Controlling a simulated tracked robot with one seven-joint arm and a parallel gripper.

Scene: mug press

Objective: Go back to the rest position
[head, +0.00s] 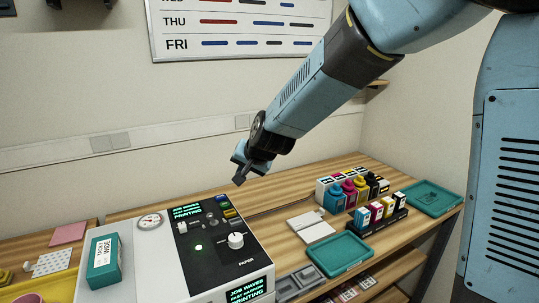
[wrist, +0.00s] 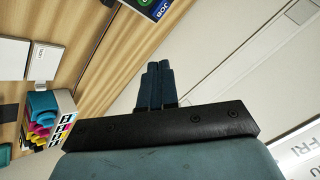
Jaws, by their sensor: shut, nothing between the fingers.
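My gripper (head: 239,180) hangs at the end of my blue arm in the head view, above the bench and just behind the white and black press (head: 211,235). It is apart from the press and touches nothing that I can see. In the wrist view the two dark fingers of my gripper (wrist: 157,70) lie side by side, closed, with nothing between them. A corner of the press's panel (wrist: 150,8) shows at the top of the wrist view.
A teal box (head: 104,262) stands on the press's left part. To the right are ink bottles (head: 350,190), small cartridges (head: 380,212), a white pad (head: 311,226) and teal trays (head: 342,254) (head: 432,198). A weekday board (head: 245,25) hangs on the wall behind. The air around my gripper is clear.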

